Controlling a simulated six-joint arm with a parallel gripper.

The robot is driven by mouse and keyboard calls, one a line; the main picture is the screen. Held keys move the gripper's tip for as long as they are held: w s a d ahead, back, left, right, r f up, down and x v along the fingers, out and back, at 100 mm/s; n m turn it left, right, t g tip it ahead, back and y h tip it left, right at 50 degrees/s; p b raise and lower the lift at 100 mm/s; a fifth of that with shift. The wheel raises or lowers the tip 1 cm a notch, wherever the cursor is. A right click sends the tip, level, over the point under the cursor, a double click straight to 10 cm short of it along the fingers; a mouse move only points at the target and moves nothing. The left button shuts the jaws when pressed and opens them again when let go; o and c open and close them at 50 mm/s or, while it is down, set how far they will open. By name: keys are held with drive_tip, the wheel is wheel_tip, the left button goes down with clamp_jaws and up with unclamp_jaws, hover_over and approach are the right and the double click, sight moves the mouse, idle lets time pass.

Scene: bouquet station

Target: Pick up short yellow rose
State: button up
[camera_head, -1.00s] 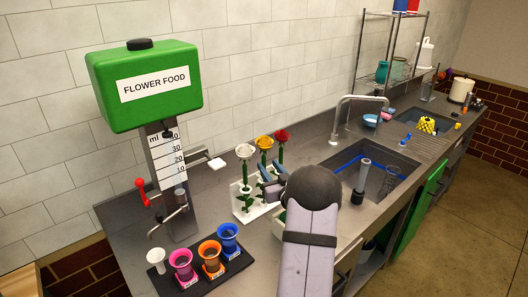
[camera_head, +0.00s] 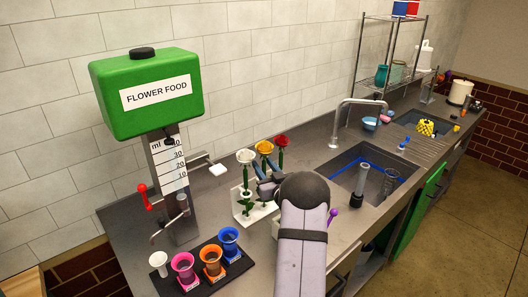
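The yellow rose (camera_head: 264,148) stands upright in a white rack (camera_head: 262,212), between a white rose (camera_head: 246,156) on the left and a red rose (camera_head: 282,140) on the right. My gripper (camera_head: 258,178) is beside the rose stems, below the yellow bloom. Its fingers point toward the rack and partly cover the yellow rose's stem. I cannot tell whether the fingers touch the stem or how far apart they are. My wrist and forearm hide the rack's right part.
A black tray with several cups, including an orange cup (camera_head: 211,259), lies at the front left. The green flower food dispenser (camera_head: 150,93) stands behind it. A sink (camera_head: 360,180) with a tap (camera_head: 350,108) is to the right. A purple item (camera_head: 332,216) shows beside my forearm.

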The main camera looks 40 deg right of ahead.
drive_tip(key=shift+p+x, duration=0.7)
drive_tip(key=shift+x, duration=1.05)
drive_tip(key=shift+a, duration=0.2)
clamp_jaws()
